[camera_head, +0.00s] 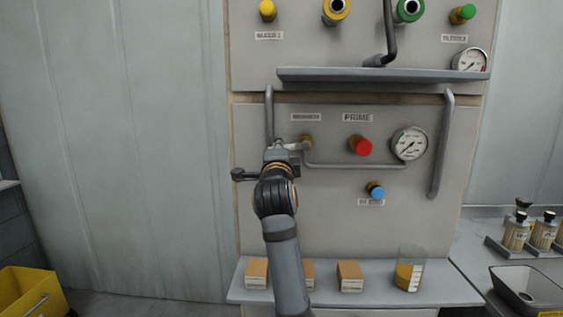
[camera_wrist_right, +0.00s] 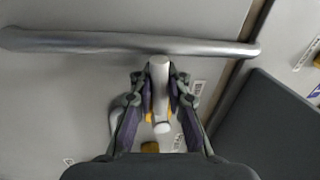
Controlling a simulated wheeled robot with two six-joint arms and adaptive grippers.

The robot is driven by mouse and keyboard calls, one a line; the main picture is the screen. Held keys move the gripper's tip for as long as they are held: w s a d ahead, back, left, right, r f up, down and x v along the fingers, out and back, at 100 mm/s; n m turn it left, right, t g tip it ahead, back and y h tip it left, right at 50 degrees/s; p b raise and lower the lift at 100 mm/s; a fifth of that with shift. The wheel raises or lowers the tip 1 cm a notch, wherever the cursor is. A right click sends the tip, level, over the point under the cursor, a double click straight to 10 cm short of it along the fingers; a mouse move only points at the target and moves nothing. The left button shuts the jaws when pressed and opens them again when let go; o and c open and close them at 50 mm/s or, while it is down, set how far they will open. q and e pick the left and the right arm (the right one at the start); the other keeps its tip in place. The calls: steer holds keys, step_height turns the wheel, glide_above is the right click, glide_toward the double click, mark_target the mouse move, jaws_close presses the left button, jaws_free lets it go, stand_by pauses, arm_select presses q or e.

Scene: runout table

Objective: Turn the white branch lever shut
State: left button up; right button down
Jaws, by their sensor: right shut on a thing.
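The white branch lever (camera_head: 294,146) reaches left from a brass valve body (camera_head: 307,141) on the grey panel, below a small label that is hard to read. My right gripper (camera_head: 280,152) is at the lever's left end. In the right wrist view the lever (camera_wrist_right: 159,75) stands as a pale bar between the two fingers of my right gripper (camera_wrist_right: 160,95), which is shut on it. My arm and gripper hide part of the lever's outer end in the head view. My left gripper is in neither view.
A grey vertical pipe (camera_head: 269,112) runs close by the lever; a pipe also crosses the wrist view (camera_wrist_right: 120,42). The red PRIME knob (camera_head: 361,146) and a gauge (camera_head: 410,143) are to the right. A shelf (camera_head: 385,75) juts out above; a ledge (camera_head: 450,290) with boxes and a beaker lies below.

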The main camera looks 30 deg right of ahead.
steer(key=shift+r+m+h+b, duration=0.3)
steer(key=shift+m+h, duration=0.1)
steer(key=shift+m, duration=0.5)
steer(key=c, duration=1.3)
jaws_free()
steer(key=shift+s+a+r, duration=0.1)
steer(key=shift+s+r, duration=0.05)
steer(key=shift+r, duration=0.1)
steer(key=shift+c, duration=0.2)
